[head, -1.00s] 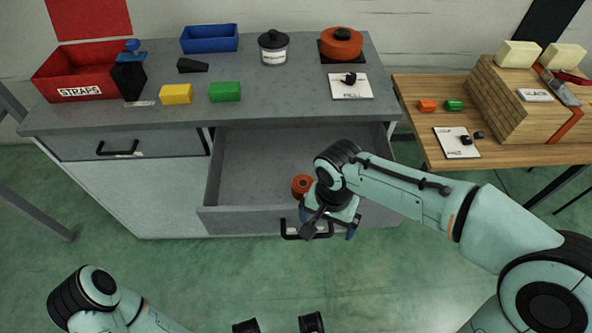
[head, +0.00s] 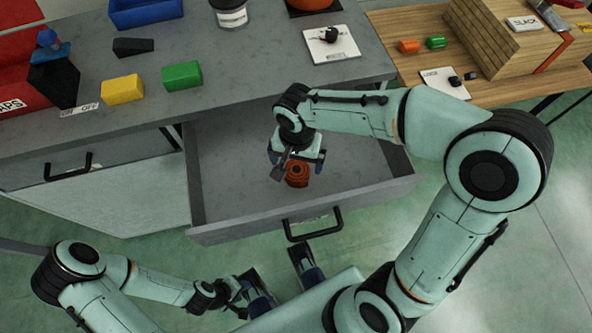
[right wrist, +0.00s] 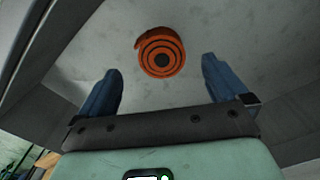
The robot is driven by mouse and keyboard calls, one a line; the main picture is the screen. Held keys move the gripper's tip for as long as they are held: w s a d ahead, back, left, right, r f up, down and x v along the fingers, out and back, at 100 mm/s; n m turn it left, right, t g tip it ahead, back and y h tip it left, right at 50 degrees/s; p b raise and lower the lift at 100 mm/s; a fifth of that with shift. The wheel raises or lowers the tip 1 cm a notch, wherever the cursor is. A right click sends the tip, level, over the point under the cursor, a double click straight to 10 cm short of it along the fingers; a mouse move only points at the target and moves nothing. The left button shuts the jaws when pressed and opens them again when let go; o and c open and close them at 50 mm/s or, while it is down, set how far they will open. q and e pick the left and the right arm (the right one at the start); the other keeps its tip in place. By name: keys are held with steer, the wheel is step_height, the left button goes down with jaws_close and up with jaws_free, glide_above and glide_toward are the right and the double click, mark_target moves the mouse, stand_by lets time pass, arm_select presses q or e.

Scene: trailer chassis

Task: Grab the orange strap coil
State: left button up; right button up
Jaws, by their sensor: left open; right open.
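The orange strap coil (head: 298,174) lies in the open drawer (head: 230,205), near its front. In the right wrist view the coil (right wrist: 160,52) shows as a round spiral with a dark centre, on the grey drawer floor. My right gripper (head: 297,166) is over the drawer at the coil, and partly covers it in the head view. In the right wrist view its two blue fingers (right wrist: 160,88) are spread wide, with the coil beyond the tips and between their lines. My left gripper (head: 275,282) is open and empty, low in front of the drawer.
The grey counter (head: 245,75) above holds a yellow block (head: 122,89), a green block (head: 182,75) and a white card (head: 332,44). A wooden bench (head: 400,25) stands at right.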

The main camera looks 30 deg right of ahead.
mark_target(297, 170)
steer(key=f, duration=0.2)
steer(key=f+b, duration=0.1)
steer(key=f, duration=0.4)
steer(key=shift+w+d, duration=0.15)
steer(key=shift+w, duration=0.1)
steer(key=shift+r, duration=0.1)
steer(key=c, duration=1.2)
